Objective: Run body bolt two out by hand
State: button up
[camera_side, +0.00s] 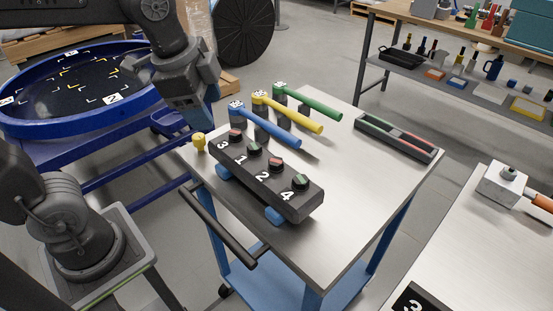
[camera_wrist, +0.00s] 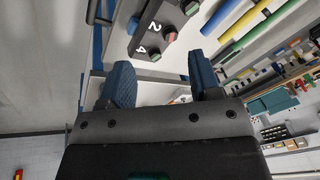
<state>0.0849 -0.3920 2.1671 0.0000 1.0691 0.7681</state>
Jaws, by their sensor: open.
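A black block (camera_side: 250,178) lies on the steel-topped cart, numbered 3, 1, 2, 4 from left to right. Each number has a small knob-like bolt, alternately reddish and green. Bolt two (camera_side: 275,164) is reddish and seated on the block's top. The block (camera_wrist: 138,30) also shows at the top of the wrist view, with bolt two (camera_wrist: 170,36) just right of its number. My gripper (camera_side: 200,116) hangs above the cart's left edge, left of the block and apart from it. In the wrist view its blue fingers (camera_wrist: 163,82) are spread and empty.
Blue (camera_side: 268,127), yellow (camera_side: 290,112) and green (camera_side: 310,103) handled tools lie behind the block. A small yellow piece (camera_side: 199,143) stands by its left end. A dark tray (camera_side: 397,139) lies at the right. The cart top in front of the tray is clear.

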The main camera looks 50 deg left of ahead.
aim_at(277, 164)
jog(key=w+d+f+m+g, duration=0.25)
jog(key=w+d+m, duration=0.35)
jog(key=w+m, duration=0.7)
jog(key=f, duration=0.4)
jog(key=s+f+m, duration=0.1)
jog(key=f, duration=0.3)
jog(key=s+f+m+g, duration=0.1)
jog(key=f, duration=0.3)
jog(key=shift+s+f, duration=0.15)
jog(key=shift+f, duration=0.25)
jog(key=shift+c, duration=0.4)
jog(key=c, duration=0.8)
jog(key=shift+c, duration=0.2)
